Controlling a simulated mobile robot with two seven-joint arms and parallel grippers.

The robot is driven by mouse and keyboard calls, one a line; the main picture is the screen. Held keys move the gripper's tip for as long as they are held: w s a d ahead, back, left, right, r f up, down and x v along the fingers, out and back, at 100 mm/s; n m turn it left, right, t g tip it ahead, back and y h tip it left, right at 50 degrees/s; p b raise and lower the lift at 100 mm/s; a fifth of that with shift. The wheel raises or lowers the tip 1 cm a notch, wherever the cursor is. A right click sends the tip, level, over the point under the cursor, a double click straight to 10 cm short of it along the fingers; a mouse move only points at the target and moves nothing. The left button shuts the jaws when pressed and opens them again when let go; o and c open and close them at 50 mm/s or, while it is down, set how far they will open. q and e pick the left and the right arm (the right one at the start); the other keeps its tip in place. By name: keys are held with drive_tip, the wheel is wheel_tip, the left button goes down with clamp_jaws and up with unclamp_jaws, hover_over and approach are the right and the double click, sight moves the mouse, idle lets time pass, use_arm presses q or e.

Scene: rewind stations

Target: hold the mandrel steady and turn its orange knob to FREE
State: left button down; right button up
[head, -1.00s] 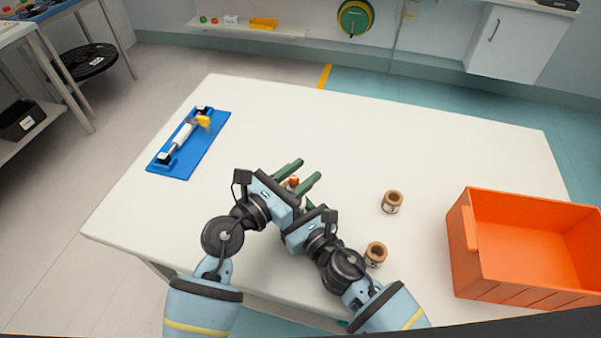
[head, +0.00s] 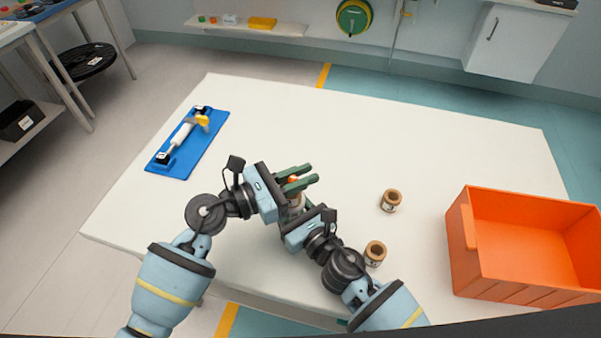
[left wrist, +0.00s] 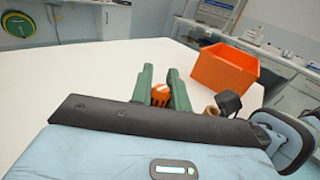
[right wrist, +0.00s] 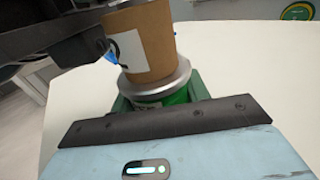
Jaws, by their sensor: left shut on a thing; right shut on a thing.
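The mandrel stands upright near the table's front edge, with a silver flange (right wrist: 158,84) and a brown core (right wrist: 150,42) with a white label above it in the right wrist view. My right gripper (right wrist: 160,100) is shut on the mandrel's green lower part, below the flange; in the head view its fingers are mostly hidden. The orange knob (left wrist: 161,95) is between the green fingers of my left gripper (left wrist: 162,80), which is shut on it. In the head view the knob (head: 293,180) shows only a little between the left fingers (head: 311,174). The knob's markings cannot be read.
Two brown cores (head: 391,201) (head: 375,253) stand on the white table (head: 420,150) right of my grippers. An orange bin (head: 458,240) is at the far right. A blue fixture (head: 182,165) with a white roller lies at the left. The table's back is clear.

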use_arm(q)
drive_tip(key=m+g, duration=0.2)
drive_tip(key=g, duration=0.1)
drive_tip(key=m+g+h, duration=0.1)
drive_tip(key=m+g, duration=0.1)
drive_tip(key=g, duration=0.1)
drive_tip(key=s+m+g, duration=0.1)
drive_tip(key=m+g, duration=0.1)
drive_tip(key=g, duration=0.2)
drive_tip(key=m+g, duration=0.2)
drive_tip(key=g, duration=0.1)
drive_tip(key=m+g+y, duration=0.1)
drive_tip(key=g, duration=0.1)
drive_tip(key=shift+s+a+m, duration=0.15)
drive_tip(key=shift+s+m, duration=0.2)
drive_tip(key=shift+m, duration=0.05)
drive_tip(key=shift+s+a+f+m+g+y, duration=0.1)
drive_tip(key=shift+s+m+g+y, duration=0.05)
drive_tip(key=shift+m+g+y, duration=0.75)
drive_tip(key=shift+s+a+f+m+g+y, duration=0.15)
drive_tip(key=shift+m+g+y, duration=0.25)
drive_tip(key=shift+m+g, duration=0.55)
drive_tip(key=shift+s+r+g+y, duration=0.1)
drive_tip(key=shift+g+y, duration=0.2)
drive_tip(key=shift+g, duration=0.25)
drive_tip(key=c, duration=1.3)
unclamp_jaws()
drive_tip(key=shift+c, duration=0.2)
drive_tip(key=shift+r, duration=0.1)
drive_tip(key=shift+r, duration=0.2)
